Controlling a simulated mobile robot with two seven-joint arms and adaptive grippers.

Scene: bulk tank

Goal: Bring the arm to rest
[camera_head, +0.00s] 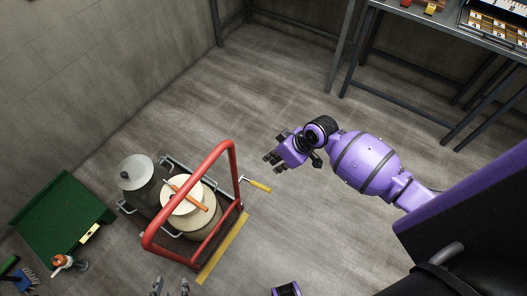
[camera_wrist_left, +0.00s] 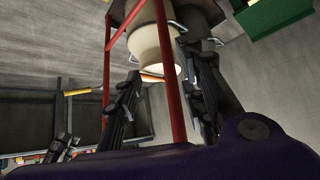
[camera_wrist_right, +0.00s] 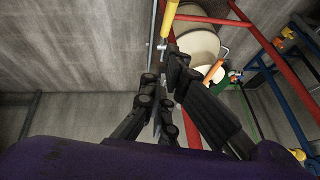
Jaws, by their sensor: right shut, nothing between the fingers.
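My right arm (camera_head: 365,163) is purple and reaches in from the right in the head view. Its black-fingered gripper (camera_head: 273,160) hangs over open floor, apart from the trolley. In the right wrist view its fingers (camera_wrist_right: 166,100) are together with nothing between them. The fingertips of my left gripper (camera_head: 170,287) show at the bottom edge of the head view. In the left wrist view the left fingers (camera_wrist_left: 163,95) are spread wide, with the trolley and a pale pot in the background between them. Most of my left arm is out of the head view.
A trolley with a red handle frame (camera_head: 232,165) carries a cream lidded pot (camera_head: 178,203) and a grey can (camera_head: 138,180). A green table (camera_head: 62,212) stands at the left. A metal bench (camera_head: 440,25) stands at top right. The floor (camera_head: 270,90) beyond the right gripper is clear.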

